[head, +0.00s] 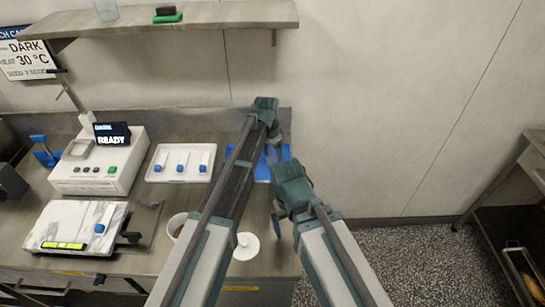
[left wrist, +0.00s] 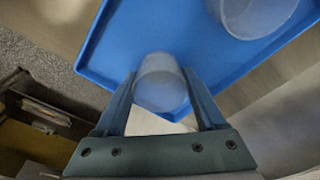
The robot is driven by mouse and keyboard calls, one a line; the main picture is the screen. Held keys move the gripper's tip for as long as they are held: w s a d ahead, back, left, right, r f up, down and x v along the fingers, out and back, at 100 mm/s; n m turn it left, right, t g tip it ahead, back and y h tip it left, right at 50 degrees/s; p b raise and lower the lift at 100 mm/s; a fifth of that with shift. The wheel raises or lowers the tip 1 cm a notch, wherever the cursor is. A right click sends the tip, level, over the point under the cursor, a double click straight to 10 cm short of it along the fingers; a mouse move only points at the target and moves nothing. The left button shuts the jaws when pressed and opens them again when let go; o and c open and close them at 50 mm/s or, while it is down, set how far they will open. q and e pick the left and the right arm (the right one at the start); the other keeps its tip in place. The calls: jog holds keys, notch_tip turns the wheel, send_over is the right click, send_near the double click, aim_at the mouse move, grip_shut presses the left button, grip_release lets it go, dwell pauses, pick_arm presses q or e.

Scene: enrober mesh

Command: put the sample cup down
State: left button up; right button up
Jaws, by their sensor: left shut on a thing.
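The sample cup (left wrist: 158,88) is a small, translucent whitish cup. In the left wrist view it sits between the two fingers of my left gripper (left wrist: 160,80), which is shut on it. Behind it is a blue tray (left wrist: 125,40), and the cup overlaps the tray's near corner. I cannot tell whether the cup touches the tray. A second clear cup (left wrist: 255,14) stands on the tray. In the head view my left gripper (head: 271,152) is over the blue tray (head: 263,172) and hides the held cup. My right gripper (head: 285,222) is beside the tray's near side; its jaw state is unclear.
A white tray with blue-knobbed pieces (head: 158,176) and a machine reading READY (head: 96,178) stand left. A marble slab (head: 62,220), a cup with brown contents (head: 177,224) and a white lid (head: 246,246) are nearer. A shelf (head: 220,14) hangs above. Floor opens at right.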

pick_arm(q)
jog(key=o, duration=1.3)
jog(key=shift+f, duration=0.1)
pick_arm(e)
jog(key=shift+f, duration=0.1)
pick_arm(q)
notch_tip(320, 180, up, 12)
jog(key=s+a+p, duration=0.1)
jog(key=p, duration=1.1)
pick_arm(e)
notch_tip(320, 180, up, 12)
pick_arm(q)
jog(key=f+b, duration=0.8)
jog(key=w+d+f+b, duration=0.1)
jog(key=f+b, duration=0.3)
pick_arm(e)
notch_tip(320, 180, down, 12)
jog(key=shift+r, duration=0.1)
pick_arm(q)
jog(key=shift+r, duration=0.2)
